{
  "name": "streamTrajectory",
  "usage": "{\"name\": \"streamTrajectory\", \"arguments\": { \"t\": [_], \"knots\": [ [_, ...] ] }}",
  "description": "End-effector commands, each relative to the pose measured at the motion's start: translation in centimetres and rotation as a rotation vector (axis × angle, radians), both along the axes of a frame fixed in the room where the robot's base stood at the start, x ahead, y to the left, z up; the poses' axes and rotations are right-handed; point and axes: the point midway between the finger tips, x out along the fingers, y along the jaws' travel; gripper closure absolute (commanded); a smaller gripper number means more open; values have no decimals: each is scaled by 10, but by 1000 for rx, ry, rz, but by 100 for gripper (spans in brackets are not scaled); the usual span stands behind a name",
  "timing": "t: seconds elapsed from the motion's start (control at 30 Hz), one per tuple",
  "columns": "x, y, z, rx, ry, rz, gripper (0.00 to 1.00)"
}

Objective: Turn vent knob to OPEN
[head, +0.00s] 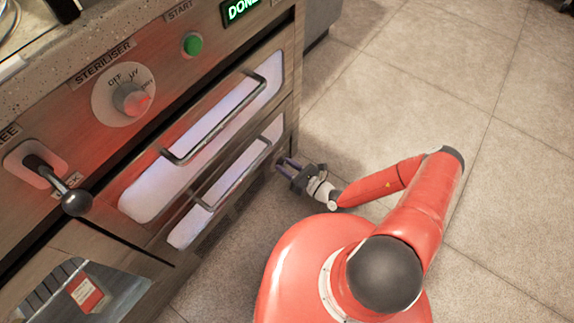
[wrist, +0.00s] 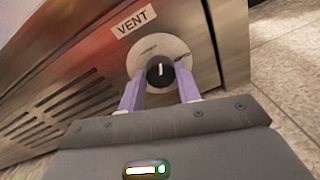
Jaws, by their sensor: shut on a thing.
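The vent knob (wrist: 154,78) is a small black knob with a white pointer line, on a round pale dial (wrist: 178,48) under a VENT label (wrist: 133,22). Its pointer stands about upright in the wrist view. Small words sit on the dial above the knob and to its right, too small to read surely. My gripper (wrist: 160,72) has its two purple fingers on either side of the knob, shut on it. In the head view my gripper (head: 287,166) reaches the low right end of the cabinet front, and the knob cannot be made out there.
The cabinet front holds two drawers with bar handles (head: 213,133), a STERILISER dial (head: 130,97), a green START button (head: 193,44), a lit DONE display (head: 239,9) and a ball-ended lever (head: 76,202). A slotted grille (wrist: 60,112) lies left of the vent dial. The tiled floor (head: 440,80) at right is clear.

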Motion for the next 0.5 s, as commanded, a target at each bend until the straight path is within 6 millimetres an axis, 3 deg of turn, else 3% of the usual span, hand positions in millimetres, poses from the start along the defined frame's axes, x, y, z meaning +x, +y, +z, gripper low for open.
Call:
{"name": "streamTrajectory", "arguments": {
  "t": [0.5],
  "knots": [
    [1, -1, 0, 300, 386, 0, 90]
  ]
}}
